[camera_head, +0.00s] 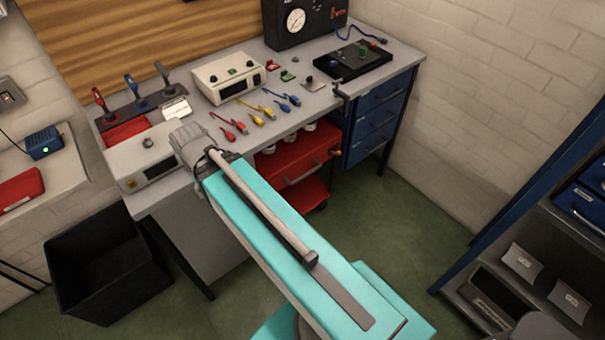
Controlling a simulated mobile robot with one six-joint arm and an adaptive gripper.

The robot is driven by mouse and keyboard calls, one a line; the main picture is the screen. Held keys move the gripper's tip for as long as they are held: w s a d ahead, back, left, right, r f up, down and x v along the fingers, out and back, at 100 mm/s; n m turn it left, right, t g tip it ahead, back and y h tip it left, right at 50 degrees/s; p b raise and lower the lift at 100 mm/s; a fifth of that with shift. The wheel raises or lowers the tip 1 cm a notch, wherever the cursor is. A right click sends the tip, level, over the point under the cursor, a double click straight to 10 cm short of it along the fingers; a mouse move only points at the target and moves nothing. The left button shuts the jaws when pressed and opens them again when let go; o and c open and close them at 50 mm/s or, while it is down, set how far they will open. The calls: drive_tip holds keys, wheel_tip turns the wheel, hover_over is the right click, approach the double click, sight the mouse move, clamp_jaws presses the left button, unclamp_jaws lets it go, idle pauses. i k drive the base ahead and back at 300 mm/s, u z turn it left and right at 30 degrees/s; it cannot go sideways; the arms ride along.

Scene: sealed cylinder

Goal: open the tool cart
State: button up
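The tool cart (318,147) is red and stands under the workbench, left of the blue drawer unit. Its front with a dark handle bar faces the room. A lower red shelf (315,190) and a dark caster show beneath. An orange grip shows at its right end. Several pale round items sit at its top, partly under the bench edge. Its left part is hidden behind my teal body part and the bench. I cannot tell from here whether a drawer is open. No gripper fingers can be made out in this view.
The workbench (220,125) carries a cream instrument (229,77), coloured leads and a black gauge case (300,20). The blue drawer unit (378,120) stands right of the cart. A black bin (105,262) is at left, a shelf rack (520,270) at right. Green floor (400,225) is clear between.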

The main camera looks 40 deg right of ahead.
sight(290, 170)
drive_tip(key=k, duration=1.6)
drive_tip(key=z, duration=0.75)
drive_tip(key=i, duration=1)
drive_tip(key=u, duration=0.05)
